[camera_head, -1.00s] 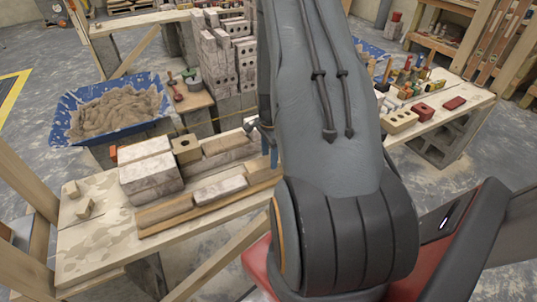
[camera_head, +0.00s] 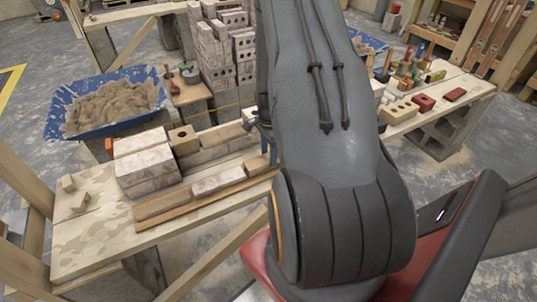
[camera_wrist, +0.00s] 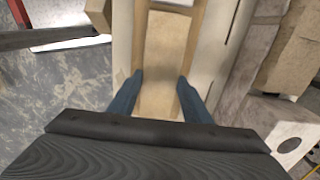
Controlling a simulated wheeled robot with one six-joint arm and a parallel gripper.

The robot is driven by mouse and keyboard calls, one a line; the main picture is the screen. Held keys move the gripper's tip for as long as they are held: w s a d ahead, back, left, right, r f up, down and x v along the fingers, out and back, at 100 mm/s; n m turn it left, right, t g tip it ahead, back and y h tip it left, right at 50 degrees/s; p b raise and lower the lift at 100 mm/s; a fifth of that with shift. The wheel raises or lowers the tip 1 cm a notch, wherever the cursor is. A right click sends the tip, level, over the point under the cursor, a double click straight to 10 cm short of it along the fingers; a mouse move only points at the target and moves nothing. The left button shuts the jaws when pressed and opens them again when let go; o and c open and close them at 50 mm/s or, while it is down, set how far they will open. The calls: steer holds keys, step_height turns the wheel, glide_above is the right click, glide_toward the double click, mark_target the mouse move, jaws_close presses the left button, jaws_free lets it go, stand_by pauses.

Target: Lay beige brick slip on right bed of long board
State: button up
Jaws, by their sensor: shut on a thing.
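The long board (camera_head: 150,224) lies on the near side of the workbench. In the wrist view, my gripper (camera_wrist: 160,97) is shut on the beige brick slip (camera_wrist: 170,48), one blue finger at each long side. The slip is lined up over the board's right part, between the board's wooden edges. Whether it touches the bed is unclear. In the head view my arm hides most of the gripper; a blue finger shows beside the board.
Pale blocks (camera_head: 145,165) and a holed tan brick (camera_head: 184,139) stand behind the board. A blue mortar tub (camera_head: 105,100) is at the back left.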

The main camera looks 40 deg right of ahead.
steer(key=shift+f, duration=0.35)
steer(key=o, duration=1.4)
steer(key=shift+o, duration=0.2)
steer(key=shift+r, duration=0.1)
step_height(320, 180, up, 7)
steer(key=shift+w+f+b, duration=0.1)
steer(key=shift+b, duration=0.8)
steer(key=shift+r, duration=0.4)
